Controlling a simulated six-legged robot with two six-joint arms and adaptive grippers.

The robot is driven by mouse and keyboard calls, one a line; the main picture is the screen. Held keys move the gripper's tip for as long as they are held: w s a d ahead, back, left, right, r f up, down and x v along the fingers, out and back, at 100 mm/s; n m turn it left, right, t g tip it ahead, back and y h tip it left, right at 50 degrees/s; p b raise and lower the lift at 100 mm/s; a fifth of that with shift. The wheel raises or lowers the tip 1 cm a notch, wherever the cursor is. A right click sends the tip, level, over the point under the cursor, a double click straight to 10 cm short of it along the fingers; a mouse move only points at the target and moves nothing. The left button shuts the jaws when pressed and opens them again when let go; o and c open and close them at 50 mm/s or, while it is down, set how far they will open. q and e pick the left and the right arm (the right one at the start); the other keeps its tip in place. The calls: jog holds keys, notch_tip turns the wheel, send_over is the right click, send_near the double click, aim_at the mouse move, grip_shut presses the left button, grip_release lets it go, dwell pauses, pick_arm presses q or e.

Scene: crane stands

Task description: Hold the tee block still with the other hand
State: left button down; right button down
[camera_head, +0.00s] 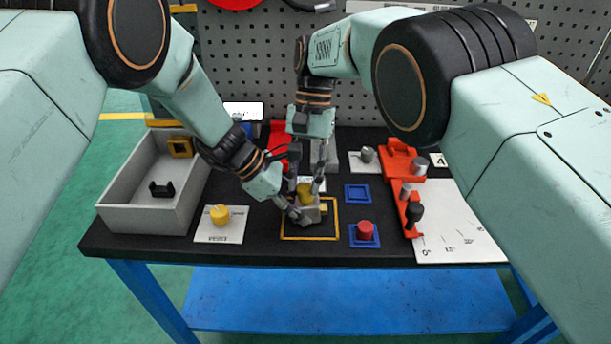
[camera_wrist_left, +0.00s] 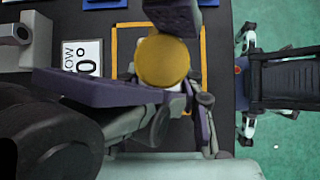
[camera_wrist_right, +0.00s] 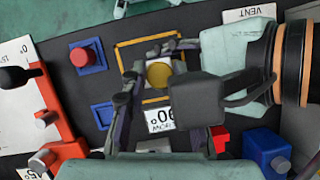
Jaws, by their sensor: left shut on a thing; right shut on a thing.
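The grey tee block (camera_head: 311,214) sits inside the yellow square outline on the black bench, mostly hidden by both grippers. A yellow round piece (camera_head: 305,189) stands on top of it; it also shows in the left wrist view (camera_wrist_left: 163,61) and right wrist view (camera_wrist_right: 159,74). My left gripper (camera_head: 298,213) reaches in low from the left and is shut on the tee block; its exact contact is partly hidden. My right gripper (camera_head: 304,184) comes down from above, its fingers on both sides of the yellow piece, shut on it.
A grey bin (camera_head: 150,218) stands left, and a yellow knob (camera_head: 220,214) on a white card. A red piece (camera_head: 365,230) in a blue holder and an empty blue square (camera_head: 357,194) lie right. An orange fixture (camera_head: 400,165) stands farther right. A pegboard (camera_head: 260,60) closes the back.

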jog(key=shift+s, duration=0.15)
jog(key=c, duration=1)
grip_release()
jog(key=shift+o, duration=0.2)
jog(key=shift+c, duration=0.7)
